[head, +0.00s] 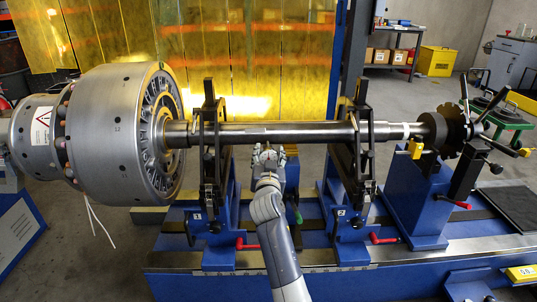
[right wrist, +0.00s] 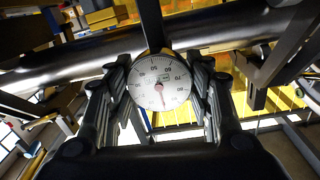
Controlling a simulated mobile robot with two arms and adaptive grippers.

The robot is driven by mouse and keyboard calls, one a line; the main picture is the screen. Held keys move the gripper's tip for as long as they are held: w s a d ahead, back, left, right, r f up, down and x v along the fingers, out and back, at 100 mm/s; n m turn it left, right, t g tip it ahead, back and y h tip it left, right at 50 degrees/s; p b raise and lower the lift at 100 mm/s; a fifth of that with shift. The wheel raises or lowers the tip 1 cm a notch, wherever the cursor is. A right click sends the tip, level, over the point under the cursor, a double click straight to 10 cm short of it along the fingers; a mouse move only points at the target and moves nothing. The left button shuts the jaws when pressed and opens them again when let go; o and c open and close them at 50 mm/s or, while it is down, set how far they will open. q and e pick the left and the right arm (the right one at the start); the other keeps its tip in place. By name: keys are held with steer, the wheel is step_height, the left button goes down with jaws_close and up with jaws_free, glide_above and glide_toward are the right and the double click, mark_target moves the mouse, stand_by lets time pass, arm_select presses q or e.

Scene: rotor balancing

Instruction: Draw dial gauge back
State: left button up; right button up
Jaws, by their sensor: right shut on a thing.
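In the head view my right gripper (head: 268,155) is just below and in front of the long dark rotor shaft (head: 285,133). The gauge is small and hard to make out there. I cannot tell whether its tip touches the shaft. My left gripper is not in view.
The shaft lies across two blue and black supports (head: 210,150) and (head: 355,160), one on each side of my right arm. A large grey rotor drum (head: 115,130) is at the left. A toothed disc (head: 450,128) is at the right. The blue machine bed (head: 400,265) runs below.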

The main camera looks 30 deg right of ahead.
steer(key=shift+s+a, duration=0.35)
steer(key=shift+s, duration=0.15)
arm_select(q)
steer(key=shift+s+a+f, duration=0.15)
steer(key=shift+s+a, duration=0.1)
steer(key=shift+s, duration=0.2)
arm_select(e)
steer(key=shift+f, duration=0.15)
steer(key=o, duration=1.5)
steer(key=shift+o, duration=0.2)
step_height(320, 180, up, 10)
